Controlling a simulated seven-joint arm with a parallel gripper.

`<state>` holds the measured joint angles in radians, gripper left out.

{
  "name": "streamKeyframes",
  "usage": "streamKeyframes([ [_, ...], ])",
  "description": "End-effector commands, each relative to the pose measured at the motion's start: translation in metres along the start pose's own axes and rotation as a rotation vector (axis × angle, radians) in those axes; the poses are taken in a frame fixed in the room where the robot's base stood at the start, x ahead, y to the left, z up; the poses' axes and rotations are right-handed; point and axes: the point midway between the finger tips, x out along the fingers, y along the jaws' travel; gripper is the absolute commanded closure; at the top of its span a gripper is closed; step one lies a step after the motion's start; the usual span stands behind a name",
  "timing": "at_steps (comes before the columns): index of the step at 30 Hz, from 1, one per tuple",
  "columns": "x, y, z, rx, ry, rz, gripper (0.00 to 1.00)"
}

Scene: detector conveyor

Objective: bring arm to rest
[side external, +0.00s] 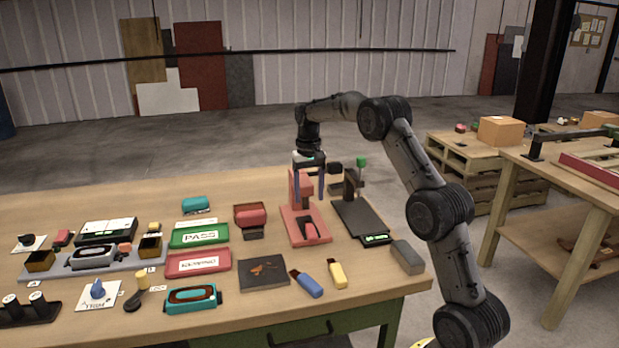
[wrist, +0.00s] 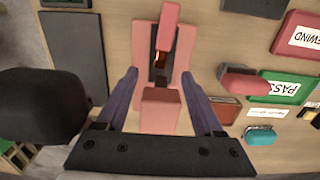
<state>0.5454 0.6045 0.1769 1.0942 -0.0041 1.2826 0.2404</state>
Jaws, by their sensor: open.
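My gripper (side external: 322,188) hangs pointing down above the wooden work table (side external: 120,195), over the back part of a pink press-like stand (side external: 299,235). In the wrist view my gripper (wrist: 164,88) has its two blue fingers spread wide, with nothing held between them. The pink stand (wrist: 160,108) lies below and between the fingers. I cannot tell whether the fingers touch its upright part. My arm arches over from the right side of the table.
A green PASS tray (side external: 198,236), a red tray (side external: 198,264), a grey block (side external: 407,257) and blue and yellow markers lie around. Another wooden table (side external: 560,190) stands at right.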

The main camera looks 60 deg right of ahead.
Motion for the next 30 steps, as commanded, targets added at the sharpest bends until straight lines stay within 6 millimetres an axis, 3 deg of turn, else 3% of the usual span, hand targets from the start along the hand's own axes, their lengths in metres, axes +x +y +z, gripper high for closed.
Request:
streamKeyframes([
  [9,-0.049,-0.003,0.013,-0.003,-0.071,0.012,0.31],
  [20,-0.068,-0.009,0.019,-0.013,-0.087,0.014,0.31],
  [23,-0.089,-0.02,0.025,-0.038,-0.046,0.005,0.31],
  [26,-0.131,-0.038,0.049,-0.086,0.018,-0.013,0.31],
  [30,-0.18,-0.056,0.107,-0.167,0.087,-0.035,0.31],
])
